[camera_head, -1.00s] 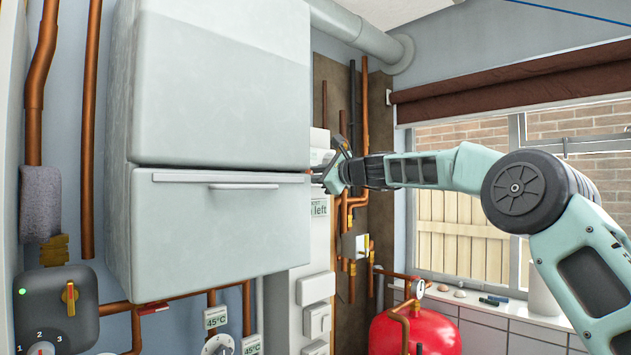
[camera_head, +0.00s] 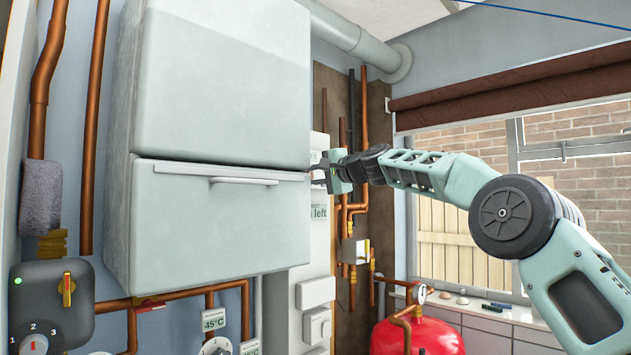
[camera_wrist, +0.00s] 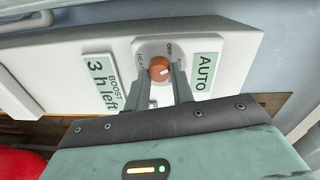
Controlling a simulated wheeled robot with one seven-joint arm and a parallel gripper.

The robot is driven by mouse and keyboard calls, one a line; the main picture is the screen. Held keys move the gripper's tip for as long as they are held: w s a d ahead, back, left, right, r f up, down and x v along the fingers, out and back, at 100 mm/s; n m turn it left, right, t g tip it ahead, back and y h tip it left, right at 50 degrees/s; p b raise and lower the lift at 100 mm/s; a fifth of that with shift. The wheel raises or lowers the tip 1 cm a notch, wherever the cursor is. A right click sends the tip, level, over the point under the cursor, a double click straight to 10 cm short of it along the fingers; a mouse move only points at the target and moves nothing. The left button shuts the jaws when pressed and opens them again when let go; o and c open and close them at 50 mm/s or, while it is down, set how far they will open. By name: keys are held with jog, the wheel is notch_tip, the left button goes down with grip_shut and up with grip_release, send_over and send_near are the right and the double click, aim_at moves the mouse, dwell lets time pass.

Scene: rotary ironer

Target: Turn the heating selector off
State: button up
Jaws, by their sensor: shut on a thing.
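The heating selector (camera_wrist: 159,67) is a round orange knob with a short white mark, on a pale dial on a white wall unit. My gripper (camera_wrist: 162,79) is shut on the knob, with one dark finger on each side. The dial lettering around it shows OFF above and HEAT at left; another word at right is partly hidden. The white mark is on the knob's right side, but its exact setting is hard to tell. In the head view my gripper (camera_head: 328,172) is at the unit's upper part, and the knob is hidden there.
An AUTO display (camera_wrist: 205,74) and a "BOOST 3 h left" display (camera_wrist: 101,83) flank the dial. A large grey boiler cabinet (camera_head: 215,235) stands close left of my gripper. Copper pipes (camera_head: 364,130) run to its right. A red vessel (camera_head: 415,338) stands below.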

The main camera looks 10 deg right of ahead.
jog(key=n+b, duration=0.1)
jog(key=n, duration=0.3)
jog(key=shift+a+f, duration=0.15)
jog(key=shift+n+b, duration=0.5)
jog(key=shift+n, duration=0.9)
jog(key=o, duration=1)
jog(key=f+b+v, duration=0.1)
jog(key=b+v, duration=1.1)
jog(key=v, duration=0.5)
jog(key=shift+s+r, duration=0.35)
jog(key=shift+r, duration=0.05)
